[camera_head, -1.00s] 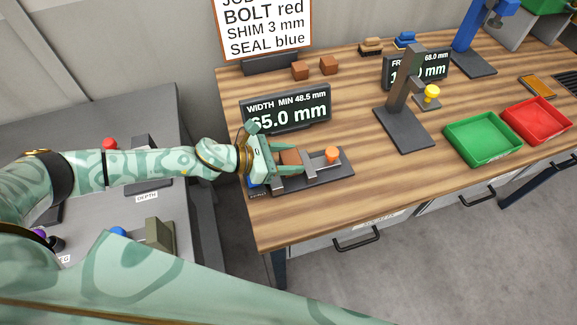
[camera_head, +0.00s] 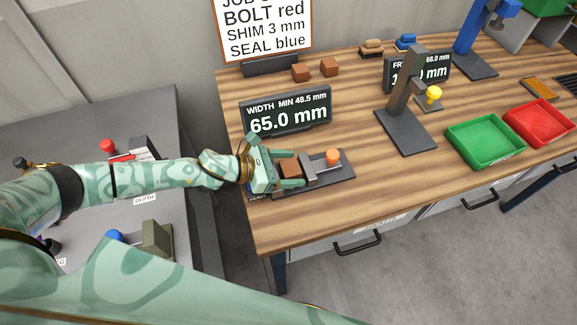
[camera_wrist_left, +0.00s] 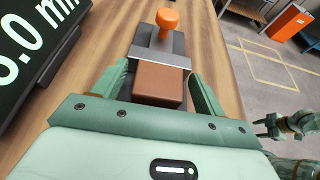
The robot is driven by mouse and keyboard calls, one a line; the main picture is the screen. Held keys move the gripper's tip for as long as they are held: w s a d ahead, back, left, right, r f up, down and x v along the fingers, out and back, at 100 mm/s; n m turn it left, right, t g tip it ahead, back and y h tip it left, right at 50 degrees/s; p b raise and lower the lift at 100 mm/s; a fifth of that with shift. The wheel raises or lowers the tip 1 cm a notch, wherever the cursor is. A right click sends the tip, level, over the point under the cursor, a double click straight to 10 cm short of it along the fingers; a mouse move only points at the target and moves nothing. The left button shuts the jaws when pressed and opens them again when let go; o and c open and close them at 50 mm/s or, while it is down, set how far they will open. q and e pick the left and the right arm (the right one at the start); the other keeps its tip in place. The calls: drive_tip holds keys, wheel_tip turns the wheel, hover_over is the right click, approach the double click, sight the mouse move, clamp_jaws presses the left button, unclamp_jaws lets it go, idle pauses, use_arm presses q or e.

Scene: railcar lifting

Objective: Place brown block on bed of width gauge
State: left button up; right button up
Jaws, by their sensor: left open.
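The brown block (camera_head: 290,169) sits on the bed of the width gauge (camera_head: 340,171), beside its upright grey jaw (camera_head: 309,167). My left gripper (camera_head: 300,168) is open, with one finger on each side of the block. The left wrist view shows the block (camera_wrist_left: 158,82) between the spread fingers (camera_wrist_left: 158,70), against or very near the jaw plate; contact there cannot be told. The gauge's orange knob (camera_head: 333,156) stands beyond the jaw. The gauge display (camera_head: 287,112) reads 65.0 mm. My right gripper (camera_wrist_left: 287,125) shows small at the wrist view's right edge, its opening unclear.
A dark stand (camera_head: 404,132), a green tray (camera_head: 484,142) and a red tray (camera_head: 538,121) stand to the right. The table front right of the gauge is clear.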

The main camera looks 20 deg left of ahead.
use_arm(q)
drive_tip(key=v, duration=1.1)
drive_tip(key=shift+s+a+r+b, duration=0.3)
drive_tip(key=shift+a, duration=0.05)
